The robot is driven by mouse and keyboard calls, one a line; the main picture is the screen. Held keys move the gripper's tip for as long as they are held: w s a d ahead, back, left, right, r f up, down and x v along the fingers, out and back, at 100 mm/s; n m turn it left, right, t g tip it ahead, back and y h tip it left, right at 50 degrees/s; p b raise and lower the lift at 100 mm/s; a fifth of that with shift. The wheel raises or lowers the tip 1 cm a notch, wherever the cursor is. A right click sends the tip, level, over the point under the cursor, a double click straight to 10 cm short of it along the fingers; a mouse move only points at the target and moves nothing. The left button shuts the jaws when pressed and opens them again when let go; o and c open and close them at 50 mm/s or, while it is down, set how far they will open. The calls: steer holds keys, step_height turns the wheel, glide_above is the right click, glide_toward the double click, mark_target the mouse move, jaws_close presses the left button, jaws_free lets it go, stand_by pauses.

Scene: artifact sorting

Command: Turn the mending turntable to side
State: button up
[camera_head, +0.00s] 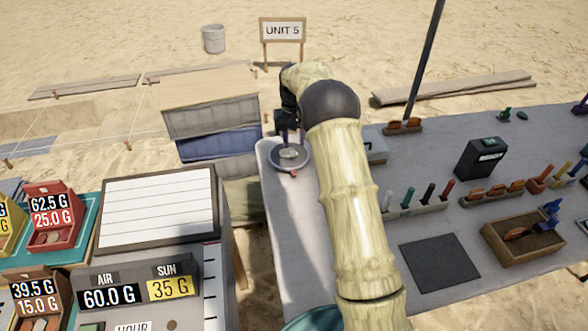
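The mending turntable (277,164) is a small round grey disc with a darker rim at the left end of the grey table. A pale, lumpy piece (289,153) lies on it. A small red mark shows at its front edge. My gripper (287,140) points down at the far side of the turntable, right behind the pale piece. The fingers are small and dark here, so I cannot tell whether they are open or shut, or whether they touch the turntable. My pale arm hides the table just right of it.
Left of the table stand stacked crates (212,117) and a white lined board (157,207). On the table, right of my arm, are a dark mat (440,262), a wooden tray (522,243), a black box (481,158) and a rack of coloured tools (415,209).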

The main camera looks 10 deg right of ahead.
mark_target(294, 173)
step_height(294, 173, down, 13)
steer(key=shift+r, duration=0.1)
stand_by(0.3)
jaws_close()
